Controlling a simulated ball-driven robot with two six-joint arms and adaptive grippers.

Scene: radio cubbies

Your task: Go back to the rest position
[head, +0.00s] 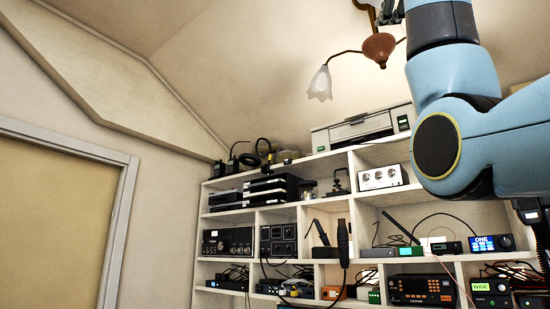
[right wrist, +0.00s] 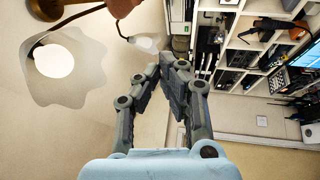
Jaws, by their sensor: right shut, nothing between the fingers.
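My right arm fills the upper right of the head view, with blue and dark links in front of the shelf. My right gripper (right wrist: 168,72) shows in the right wrist view, its grey fingers shut and empty. It points up into open air, with a lamp to its left and the shelf beyond to its right. In the head view I cannot make out its fingertips clearly. My left gripper is not in view.
A white cubby shelf (head: 246,216) holds several radios, including an orange-lit one (head: 421,290). A ceiling lamp with a white shade (head: 320,84) hangs near my right arm; a large white shade (right wrist: 62,62) shows close by in the right wrist view.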

